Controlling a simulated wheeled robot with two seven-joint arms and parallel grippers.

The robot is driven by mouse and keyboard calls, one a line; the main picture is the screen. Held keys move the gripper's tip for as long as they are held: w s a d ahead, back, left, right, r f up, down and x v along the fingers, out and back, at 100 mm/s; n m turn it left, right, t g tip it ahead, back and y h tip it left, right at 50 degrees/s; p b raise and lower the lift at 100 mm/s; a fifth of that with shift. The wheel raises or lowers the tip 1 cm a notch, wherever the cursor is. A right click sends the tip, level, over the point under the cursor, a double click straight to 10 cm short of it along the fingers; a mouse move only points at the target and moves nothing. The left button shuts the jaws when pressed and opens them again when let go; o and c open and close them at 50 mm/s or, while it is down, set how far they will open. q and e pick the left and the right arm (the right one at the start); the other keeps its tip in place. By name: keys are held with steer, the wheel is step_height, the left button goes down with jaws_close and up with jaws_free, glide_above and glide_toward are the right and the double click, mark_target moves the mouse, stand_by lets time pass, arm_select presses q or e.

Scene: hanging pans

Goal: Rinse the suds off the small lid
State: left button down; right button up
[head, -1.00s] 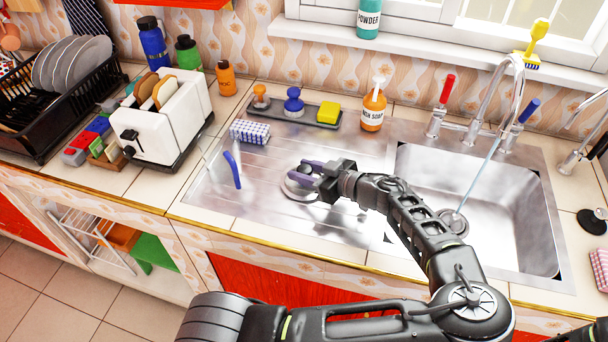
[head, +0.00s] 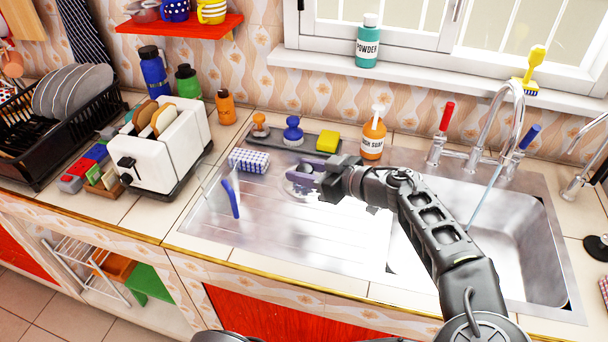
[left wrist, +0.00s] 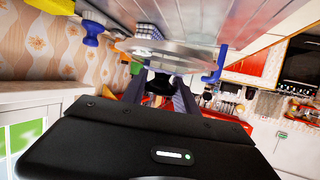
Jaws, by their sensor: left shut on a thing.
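My left gripper (head: 300,178) is shut on the small lid (head: 297,190), over the back part of the metal drainboard. The tap (head: 492,125) is running, and a thin stream of water (head: 484,198) falls into the sink (head: 520,235), to the right of the lid. My right gripper is not in view.
A thing with a blue handle (head: 231,197) stands on the drainboard left of my gripper. A checked sponge (head: 249,160), a blue-knobbed brush (head: 293,131), a yellow sponge (head: 328,141) and an orange soap bottle (head: 373,135) line the back. The drainboard's front is clear.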

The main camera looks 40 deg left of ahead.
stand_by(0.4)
arm_select(q)
steer(key=shift+w+a+f+m+t, duration=0.1)
steer(key=shift+w+f+m+t, duration=0.05)
steer(key=shift+w+m+t, duration=0.3)
steer(key=w+m+t, duration=0.1)
steer(key=w+f+m+t+h, duration=0.1)
steer(key=t, duration=0.1)
steer(key=w+m+t, duration=0.1)
steer(key=shift+w+d+f+m+t, duration=0.25)
steer(key=shift+w+d+f+m, duration=0.05)
steer(key=shift+w+d+m, duration=0.05)
steer(key=w+d+m+t+h, duration=0.1)
steer(key=d+m+t+h, duration=0.3)
steer(key=d+m+h, duration=0.2)
steer(key=w+d+m+t+h, duration=0.2)
steer(key=d+m+h, duration=0.4)
steer(key=d, duration=0.4)
steer(key=shift+w+d+f+m+t+h, duration=0.15)
steer(key=shift+w+f+m+t+h, duration=0.25)
steer(key=shift+t, duration=0.5)
steer(key=shift+s+r, duration=0.1)
